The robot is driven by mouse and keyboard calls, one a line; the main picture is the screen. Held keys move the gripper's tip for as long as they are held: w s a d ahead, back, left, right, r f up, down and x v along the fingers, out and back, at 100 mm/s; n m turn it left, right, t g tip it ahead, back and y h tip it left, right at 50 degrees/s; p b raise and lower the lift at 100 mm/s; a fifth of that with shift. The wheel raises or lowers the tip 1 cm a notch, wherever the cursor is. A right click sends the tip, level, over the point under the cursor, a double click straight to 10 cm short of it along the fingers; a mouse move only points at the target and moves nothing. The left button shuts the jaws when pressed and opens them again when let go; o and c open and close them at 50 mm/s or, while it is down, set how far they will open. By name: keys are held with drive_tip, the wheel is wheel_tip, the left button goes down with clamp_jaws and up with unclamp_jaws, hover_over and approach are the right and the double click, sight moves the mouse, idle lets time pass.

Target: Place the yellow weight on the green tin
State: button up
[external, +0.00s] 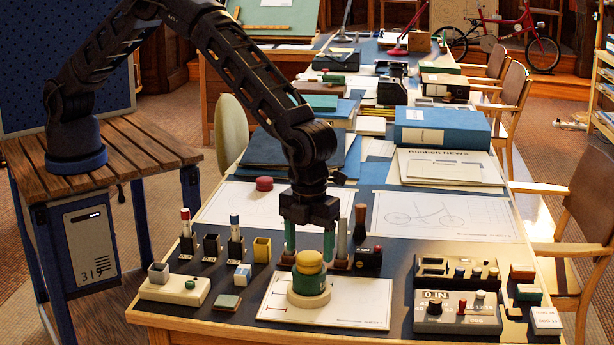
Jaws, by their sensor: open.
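The yellow weight (309,259) is a short round piece with a narrower top. It appears to sit upright on the green tin (310,284), roughly centred. The tin stands on a pale round base on a white drawing sheet near the table's front edge. My gripper (309,246) points straight down over the weight. Its two teal fingers are apart, one to each side of the weight's top. I see no finger clearly touching the weight. The far side of the weight and tin is hidden.
Small holders and blocks, including a yellow cup (262,250), stand to the left. A dark block (368,260) and an upright grey piece stand close behind on the right. Grey instrument boxes (457,313) are further right. A red round piece (264,184) lies behind. The sheet's right part is clear.

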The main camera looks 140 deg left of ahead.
wheel_tip(320, 180, up, 10)
wheel_tip(320, 180, up, 16)
drive_tip(key=n+t, duration=0.1)
drive_tip(key=n, duration=0.2)
hover_over(308, 256)
drive_tip(key=s+d, duration=0.9)
drive_tip(key=s, duration=0.1)
drive_tip(key=s+d+r+n+t, duration=0.1)
drive_tip(key=s+d+r+n, duration=0.1)
drive_tip(key=s+d+r, duration=0.35)
drive_tip(key=s+d+r+n, duration=0.25)
drive_tip(key=s+r, duration=0.35)
drive_tip(key=s, duration=0.5)
drive_tip(key=s+d+r+n+t, duration=0.1)
drive_tip(key=s+d, duration=0.2)
drive_tip(key=s, duration=0.6)
drive_tip(key=s+d+r+n+t, duration=0.1)
drive_tip(key=s+d+r+n, duration=0.15)
drive_tip(key=s, duration=0.75)
drive_tip(key=s+d+f+n, duration=0.1)
drive_tip(key=s+f, duration=0.2)
drive_tip(key=s, duration=0.4)
drive_tip(key=s+d+f+n, duration=0.1)
drive_tip(key=s+f, duration=0.2)
drive_tip(key=s, duration=0.4)
drive_tip(key=shift+s+d+n+t, duration=0.3)
drive_tip(key=shift+s+d, duration=0.05)
drive_tip(key=shift+s, duration=0.05)
